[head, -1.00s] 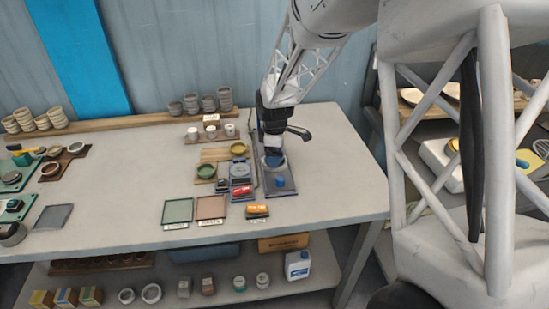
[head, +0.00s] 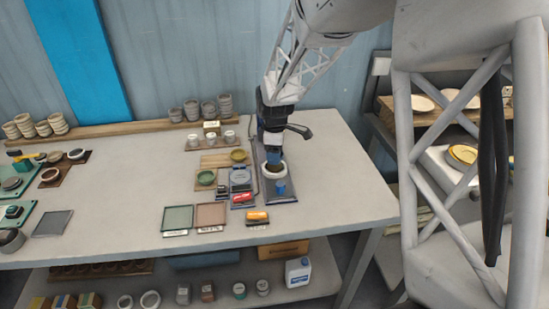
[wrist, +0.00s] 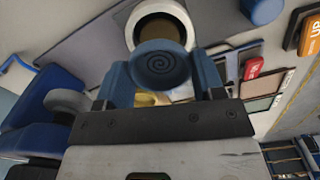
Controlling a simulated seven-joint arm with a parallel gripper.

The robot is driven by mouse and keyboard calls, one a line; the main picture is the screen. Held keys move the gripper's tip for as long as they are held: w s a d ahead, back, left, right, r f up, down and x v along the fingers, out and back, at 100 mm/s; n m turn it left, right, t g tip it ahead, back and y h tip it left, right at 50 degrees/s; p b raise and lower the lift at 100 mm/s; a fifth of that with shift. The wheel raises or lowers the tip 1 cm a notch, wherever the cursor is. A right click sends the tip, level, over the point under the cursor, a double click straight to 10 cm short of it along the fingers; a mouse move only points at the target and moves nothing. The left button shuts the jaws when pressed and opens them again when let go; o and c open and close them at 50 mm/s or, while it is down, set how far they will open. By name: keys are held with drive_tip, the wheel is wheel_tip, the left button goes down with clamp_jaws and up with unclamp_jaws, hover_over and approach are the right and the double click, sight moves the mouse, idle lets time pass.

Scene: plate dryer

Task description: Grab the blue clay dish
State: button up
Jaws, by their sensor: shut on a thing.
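The blue clay dish (wrist: 160,66) is round, with a spiral on its face, and sits between the two blue fingers of my gripper (wrist: 162,76) in the wrist view. My gripper is shut on it. In the head view, my gripper (head: 272,148) is over the dark station on the right of the table. The white ring with a brown inside (head: 273,170) is just below it, and it also shows beyond the dish in the wrist view (wrist: 187,18). The dish looks clear of the ring. In the head view my fingers largely hide the dish.
A blue cylinder (head: 281,188) stands in front of the ring. Left of it are a red button (head: 243,197), an orange button (head: 257,216), a green dish (head: 206,177) and a yellow dish (head: 238,155). White cups (head: 211,135) stand behind. The table's left middle is clear.

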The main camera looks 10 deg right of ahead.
drive_tip(key=s+d+r, duration=0.1)
drive_tip(key=s+r, duration=0.1)
drive_tip(key=s, duration=1.4)
drive_tip(key=shift+d, duration=0.2)
drive_tip(key=shift+w+a, duration=0.1)
